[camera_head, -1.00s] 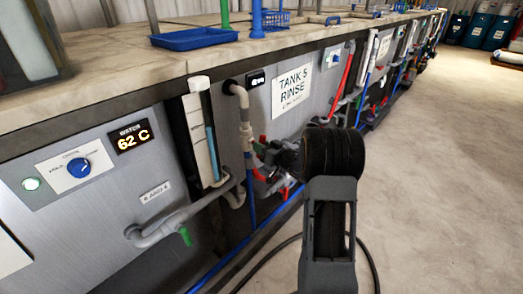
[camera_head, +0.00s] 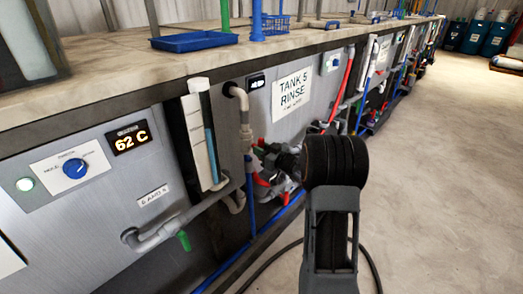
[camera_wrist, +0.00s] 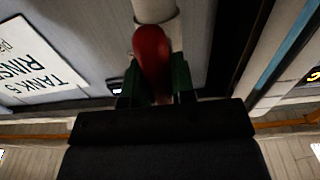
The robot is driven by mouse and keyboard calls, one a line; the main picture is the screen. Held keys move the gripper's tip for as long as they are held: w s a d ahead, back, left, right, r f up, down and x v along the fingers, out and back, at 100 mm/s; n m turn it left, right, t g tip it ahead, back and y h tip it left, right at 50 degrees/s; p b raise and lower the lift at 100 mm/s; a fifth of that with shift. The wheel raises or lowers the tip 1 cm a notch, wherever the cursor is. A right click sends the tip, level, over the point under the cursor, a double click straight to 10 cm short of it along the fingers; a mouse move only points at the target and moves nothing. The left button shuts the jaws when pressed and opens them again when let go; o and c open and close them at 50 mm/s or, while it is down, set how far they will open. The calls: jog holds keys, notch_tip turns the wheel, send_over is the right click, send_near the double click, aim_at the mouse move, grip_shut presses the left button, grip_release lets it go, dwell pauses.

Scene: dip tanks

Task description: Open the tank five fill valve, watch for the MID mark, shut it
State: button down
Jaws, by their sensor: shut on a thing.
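The tank five sign (camera_head: 292,94) reads "TANK 5 RINSE" on the grey front panel, and it also shows tilted in the wrist view (camera_wrist: 35,60). A red valve handle (camera_wrist: 152,55) stands in front of a pale pipe (camera_wrist: 155,10). My gripper (camera_wrist: 155,88) has its green fingers on either side of this handle and is shut on it. In the head view my gripper (camera_head: 268,160) is at the pipework below and left of the sign, partly hidden by my arm. A tall gauge tube (camera_head: 208,145) with a blue strip stands left of the pipe; its marks are not legible.
A panel with a "62 C" display (camera_head: 130,139) and a blue knob (camera_head: 75,168) is at left. A grey pipe with a green handle (camera_head: 184,241) juts out below. A blue tray (camera_head: 194,41) sits on the counter.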

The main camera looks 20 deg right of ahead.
jog(key=c, duration=1)
grip_release()
jog(key=shift+o, duration=0.2)
jog(key=p+v, duration=0.2)
jog(key=v, duration=1.1)
jog(key=shift+s+d, duration=0.2)
jog(key=shift+s, duration=0.2)
jog(key=shift+p, duration=0.3)
jog(key=a+r+m+g+h+p, duration=0.2)
jog(key=r+h+p, duration=0.4)
jog(key=r, duration=0.4)
jog(key=a+r+m+g+h+p, duration=0.2)
jog(key=r+h+p, duration=0.2)
jog(key=r+p, duration=0.55)
jog(key=s+a+r+g+y+p, duration=0.1)
jog(key=s+a+r+g+p, duration=0.3)
jog(key=s+a, duration=0.3)
jog(key=s+a+r+g+y+p, duration=0.1)
jog(key=s+a+r+g+p, duration=0.3)
jog(key=s, duration=0.7)
jog(key=a+r+p, duration=0.1)
jog(key=a, duration=0.1)
jog(key=shift+a+r+m+g+y+p, duration=0.25)
jog(key=shift+a+m+g+y+p, duration=0.1)
jog(key=shift+m+g+y, duration=0.05)
